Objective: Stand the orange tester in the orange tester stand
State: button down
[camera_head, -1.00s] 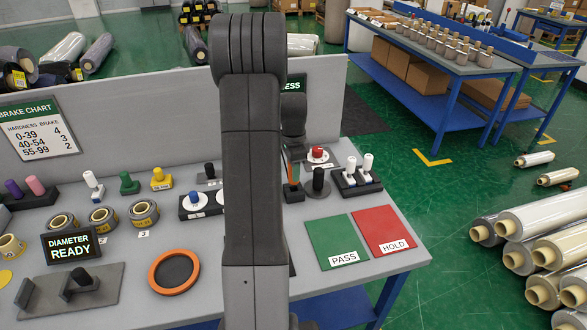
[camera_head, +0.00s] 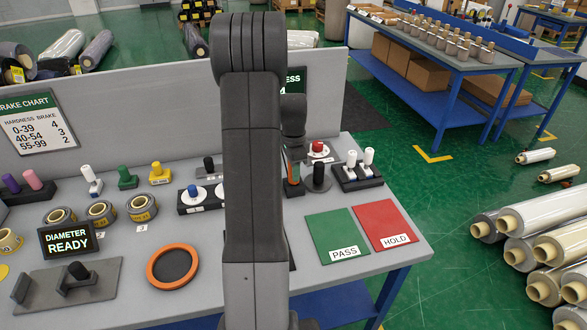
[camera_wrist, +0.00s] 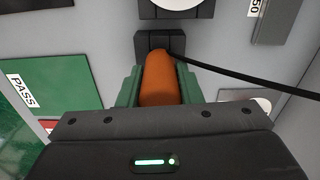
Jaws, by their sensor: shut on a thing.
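The orange tester (camera_wrist: 160,80) is held between the green fingers of my gripper (camera_wrist: 158,92) in the wrist view. Its far end overlaps a small black stand (camera_wrist: 152,40), which I take as the orange tester stand. I cannot tell whether the tester is seated in it or just above it. In the head view my arm hides most of the gripper. A narrow bit of the tester and the black stand (camera_head: 293,190) show just right of the arm.
A black holder with white pegs (camera_head: 357,178) and a red-topped piece (camera_head: 317,150) stand close by on the right. The green PASS mat (camera_head: 337,236) and red HOLD mat (camera_head: 384,225) lie in front. A dark cable (camera_wrist: 260,80) crosses the wrist view rightward.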

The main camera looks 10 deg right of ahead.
jog(key=shift+f, duration=0.25)
jog(key=c, duration=0.9)
grip_release()
jog(key=shift+c, duration=0.2)
notch_tip(320, 180, up, 14)
jog(key=b, duration=0.1)
jog(key=shift+f, duration=0.15)
notch_tip(320, 180, down, 14)
jog(key=shift+r+p, duration=0.15)
jog(key=shift+p, duration=0.3)
jog(key=shift+r+p, duration=0.3)
jog(key=shift+r, duration=0.25)
